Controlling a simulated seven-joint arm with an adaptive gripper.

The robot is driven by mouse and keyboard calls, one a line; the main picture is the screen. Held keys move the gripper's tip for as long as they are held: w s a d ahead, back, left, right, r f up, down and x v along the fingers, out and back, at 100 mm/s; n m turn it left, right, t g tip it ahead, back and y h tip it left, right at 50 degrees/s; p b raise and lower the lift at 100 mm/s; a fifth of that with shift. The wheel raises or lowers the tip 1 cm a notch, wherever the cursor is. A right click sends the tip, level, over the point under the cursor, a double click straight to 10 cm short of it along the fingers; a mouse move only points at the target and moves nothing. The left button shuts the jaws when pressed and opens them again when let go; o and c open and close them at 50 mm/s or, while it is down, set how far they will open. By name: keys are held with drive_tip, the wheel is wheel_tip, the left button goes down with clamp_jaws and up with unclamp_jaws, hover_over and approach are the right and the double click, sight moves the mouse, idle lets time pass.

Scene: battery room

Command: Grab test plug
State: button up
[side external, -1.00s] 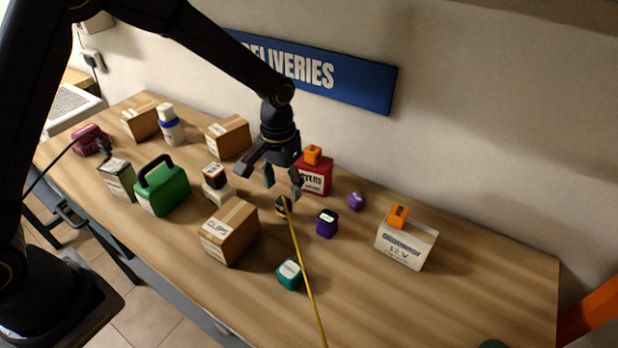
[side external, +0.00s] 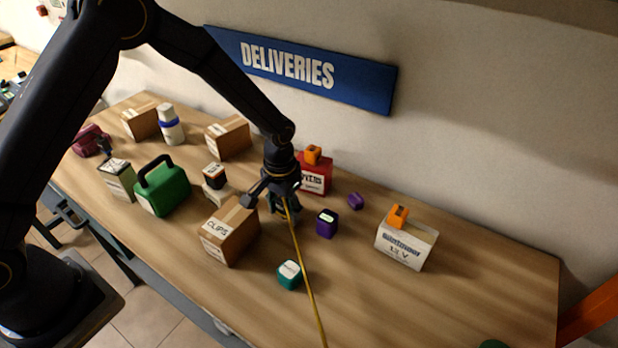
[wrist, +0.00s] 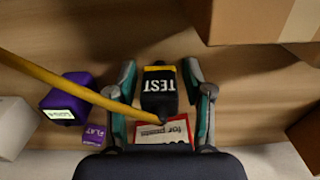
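The test plug (wrist: 158,92) is a black block with a yellow end and white TEST lettering, seen in the wrist view. A yellow cable (wrist: 70,86) runs from it, and also crosses the table in the side view (side external: 306,275). My gripper (wrist: 160,72) is open, with one teal-edged finger on each side of the plug. Narrow gaps show between the fingers and the plug. In the side view my gripper (side external: 276,206) is low at the cable's end and mostly hides the plug.
A CLIPS carton (side external: 229,232) stands close in front and to the left. A red box (side external: 316,177) stands just behind. A purple block (side external: 327,223) is to the right, and a green block (side external: 289,275) lies nearer the front. The right front of the table is clear.

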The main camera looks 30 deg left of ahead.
clamp_jaws()
drive_tip(key=shift+r, duration=0.1)
